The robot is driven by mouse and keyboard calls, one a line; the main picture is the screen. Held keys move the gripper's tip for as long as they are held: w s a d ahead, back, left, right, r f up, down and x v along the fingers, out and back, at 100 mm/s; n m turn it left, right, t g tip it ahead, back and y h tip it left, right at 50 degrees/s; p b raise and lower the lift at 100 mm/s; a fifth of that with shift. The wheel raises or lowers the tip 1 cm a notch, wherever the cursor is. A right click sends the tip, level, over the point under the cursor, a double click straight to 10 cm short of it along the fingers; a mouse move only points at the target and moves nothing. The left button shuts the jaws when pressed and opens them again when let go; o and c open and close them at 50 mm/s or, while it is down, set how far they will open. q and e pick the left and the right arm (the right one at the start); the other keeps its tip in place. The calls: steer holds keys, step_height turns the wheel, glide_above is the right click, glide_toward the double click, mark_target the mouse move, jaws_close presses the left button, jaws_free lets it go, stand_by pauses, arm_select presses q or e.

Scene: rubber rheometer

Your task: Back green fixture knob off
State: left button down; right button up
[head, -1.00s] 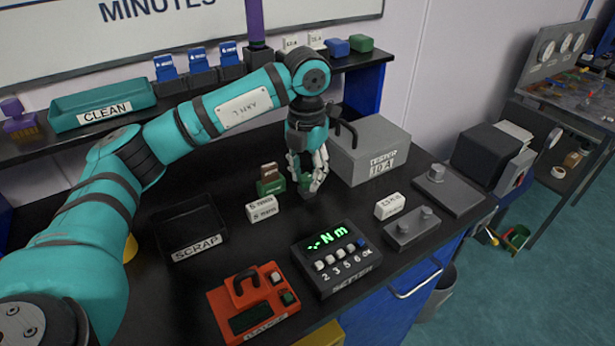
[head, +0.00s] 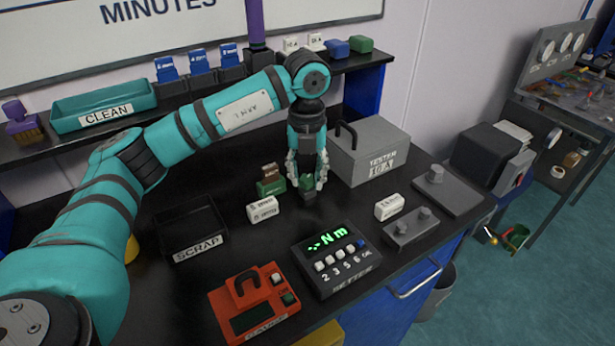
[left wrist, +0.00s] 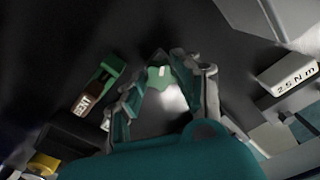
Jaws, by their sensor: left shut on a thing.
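The green knob (head: 306,182) stands upright between the fingers of my left gripper (head: 307,184), low over the bench. In the left wrist view the knob (left wrist: 158,74) shows pale green at the far end of the left gripper (left wrist: 163,84), between the fingertips, which are shut on it. The green fixture block (head: 270,188) sits just left of the gripper, with a small brown block (head: 269,170) at it. The green block (left wrist: 110,72) and brown block (left wrist: 84,101) also show in the left wrist view. Whatever is under the knob is mostly hidden. My right gripper is out of view.
The grey tester (head: 372,152) is close behind right of the gripper. The setter (head: 335,262), red gauge (head: 252,305) and black scrap tray (head: 187,228) stand toward the front and left. Another white block (head: 388,206) lies right.

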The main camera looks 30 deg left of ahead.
arm_select(q)
steer(key=n, duration=0.3)
steer(key=shift+n+p, duration=0.45)
steer(key=shift+n, duration=0.65)
steer(key=n, duration=0.2)
steer(key=shift+n, duration=0.4)
steer(key=shift+n+p, duration=0.6)
steer(key=shift+n, duration=1.6)
steer(key=c, duration=1.1)
jaws_free()
